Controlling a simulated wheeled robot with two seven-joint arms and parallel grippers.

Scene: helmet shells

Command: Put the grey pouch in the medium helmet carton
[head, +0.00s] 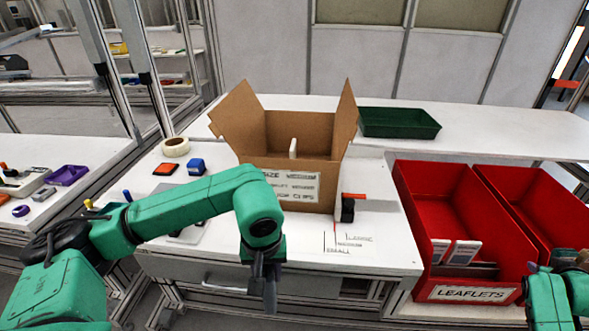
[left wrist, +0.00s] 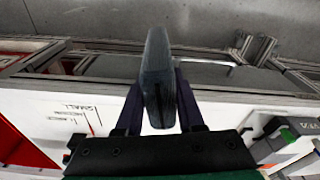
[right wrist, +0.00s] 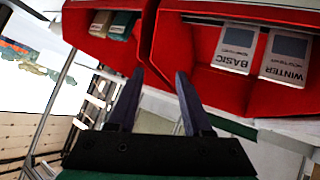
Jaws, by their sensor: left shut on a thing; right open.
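The grey pouch (left wrist: 157,75) is clamped between the two fingers of my left gripper (left wrist: 158,105) in the left wrist view. In the head view the pouch (head: 270,291) hangs below my left gripper (head: 265,270), in front of the worktable's front edge and nearer to me than the carton. The brown carton (head: 335,172) stands upright on the table with its flaps open and a white label on its front. Something white stands inside it; most of its floor is hidden. My right gripper (right wrist: 155,78) is open and empty near the red bins.
Two red bins, one labelled LEAFLETS (head: 412,205), hold cards on the right. A green tray (head: 400,123) sits behind. A tape roll (head: 175,147), an orange block (head: 165,169) and a blue block (head: 196,166) lie left of the carton. A black and red tool (head: 348,210) stands right of it.

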